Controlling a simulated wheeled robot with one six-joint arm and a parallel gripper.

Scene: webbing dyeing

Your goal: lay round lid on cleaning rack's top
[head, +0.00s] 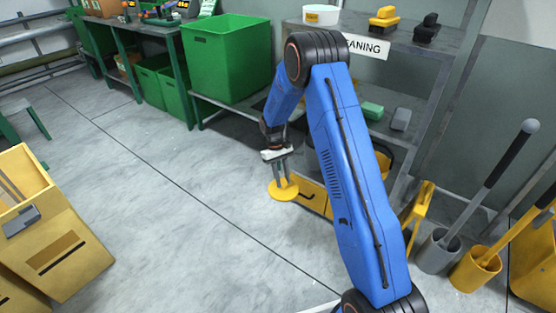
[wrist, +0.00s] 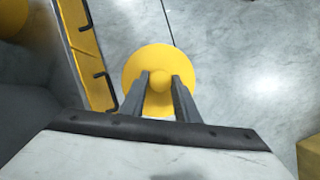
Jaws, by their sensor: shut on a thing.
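The round lid (head: 283,190) is a flat yellow disc with a knob in its middle. My gripper (head: 283,176) is shut on the lid's knob and holds it above the floor, in front of the lower part of the cleaning rack. In the wrist view the lid (wrist: 133,72) shows below the fingers (wrist: 158,84), with the knob between them. The cleaning rack (head: 372,42) is a grey metal shelf unit with a "CLEANING" sign. Its top carries a white tub, a yellow brush and a black brush. My arm hides part of the rack.
On the rack's middle shelf are a green block (head: 372,110) and a grey block (head: 401,119). A green bin (head: 225,58) stands left of the rack. Mops in a grey bucket (head: 436,252) and a yellow bucket (head: 475,270) stand at right. The floor at centre left is clear.

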